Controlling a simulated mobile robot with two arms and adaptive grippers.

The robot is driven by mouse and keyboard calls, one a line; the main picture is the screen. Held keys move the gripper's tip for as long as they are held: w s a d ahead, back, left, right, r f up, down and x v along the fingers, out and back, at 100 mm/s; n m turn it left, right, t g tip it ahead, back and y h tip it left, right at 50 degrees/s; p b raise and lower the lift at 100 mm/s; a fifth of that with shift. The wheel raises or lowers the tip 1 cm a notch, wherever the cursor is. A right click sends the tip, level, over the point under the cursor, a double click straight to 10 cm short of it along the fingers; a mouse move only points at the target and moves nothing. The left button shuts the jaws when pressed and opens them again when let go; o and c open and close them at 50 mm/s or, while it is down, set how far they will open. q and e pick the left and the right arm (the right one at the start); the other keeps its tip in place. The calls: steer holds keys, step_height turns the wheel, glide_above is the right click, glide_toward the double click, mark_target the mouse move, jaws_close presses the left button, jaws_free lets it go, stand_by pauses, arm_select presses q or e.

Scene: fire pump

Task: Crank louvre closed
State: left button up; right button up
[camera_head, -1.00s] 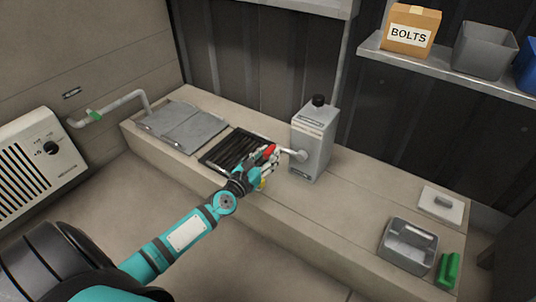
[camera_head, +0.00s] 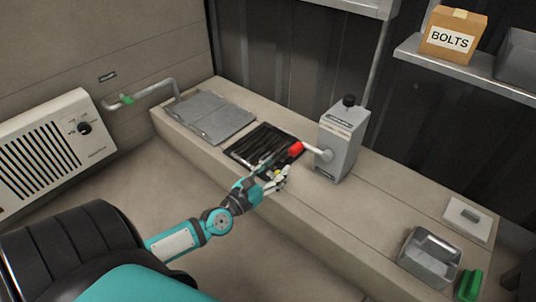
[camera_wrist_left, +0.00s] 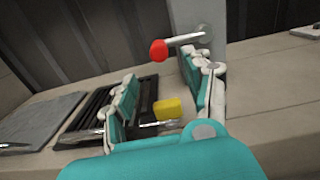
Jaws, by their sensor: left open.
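The louvre (camera_head: 250,146) is a dark slatted panel set in the long bench top; its slats also show in the left wrist view (camera_wrist_left: 88,112). A grey crank box (camera_head: 343,140) with a black knob on top stands just right of it. Its crank arm points left and ends in a red handle (camera_head: 296,148), which also shows in the left wrist view (camera_wrist_left: 159,50). My left gripper (camera_head: 280,176) is open and empty, below and left of the red handle and apart from it. A yellow piece (camera_wrist_left: 168,109) shows between its fingers. My right gripper is not in view.
A grey hinged plate (camera_head: 212,117) lies left of the louvre, beside a pipe with a green lever (camera_head: 127,99). A grey tray (camera_head: 430,257), green object (camera_head: 469,284) and white plate (camera_head: 467,219) are at the right. A shelf above holds a BOLTS box (camera_head: 452,36).

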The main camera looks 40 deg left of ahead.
arm_select(q)
steer(key=s, duration=0.3)
steer(key=shift+w, duration=0.1)
stand_by(0.4)
